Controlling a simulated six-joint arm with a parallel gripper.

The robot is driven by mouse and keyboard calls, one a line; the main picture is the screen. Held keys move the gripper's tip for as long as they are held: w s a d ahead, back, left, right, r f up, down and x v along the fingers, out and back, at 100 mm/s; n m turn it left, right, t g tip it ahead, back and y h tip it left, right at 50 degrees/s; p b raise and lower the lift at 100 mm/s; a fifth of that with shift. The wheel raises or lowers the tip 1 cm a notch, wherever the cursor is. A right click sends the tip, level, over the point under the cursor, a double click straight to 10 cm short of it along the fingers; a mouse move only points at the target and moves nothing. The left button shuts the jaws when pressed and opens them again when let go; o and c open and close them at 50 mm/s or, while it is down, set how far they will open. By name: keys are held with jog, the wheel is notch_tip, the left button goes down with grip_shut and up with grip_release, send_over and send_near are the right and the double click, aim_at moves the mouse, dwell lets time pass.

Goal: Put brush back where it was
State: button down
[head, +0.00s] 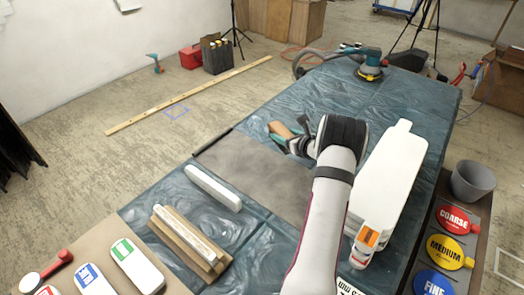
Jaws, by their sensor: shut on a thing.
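My gripper (292,138) is beyond the grey mat on the table, with teal fingers shut on a tan wooden piece that looks like the brush (281,130). The piece juts out to the left of the fingers. Its bristles cannot be made out, and its right part is hidden by the gripper. I cannot tell whether it touches the surface below. My arm covers part of the table's middle.
The dark grey mat (252,172) is bare. A white bar (213,187) and a wooden holder (183,249) lie left. A white paddle-shaped board (393,178) lies right of my arm, near an orange-and-white tool (367,243). A sander (370,68) is far back; a grey bucket (472,183) stands right.

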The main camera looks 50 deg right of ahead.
jog(key=w+f, duration=0.1)
jog(key=w, duration=0.1)
jog(key=w+a+f, duration=0.1)
jog(key=w+f, duration=0.1)
jog(key=w, duration=0.1)
jog(key=w+f, duration=0.1)
jog(key=w, duration=0.1)
jog(key=shift+w+a+f, duration=0.25)
jog(key=shift+w+f, duration=0.05)
jog(key=shift+f, duration=2)
jog(key=shift+c, duration=1)
grip_release()
jog(key=shift+f, duration=0.15)
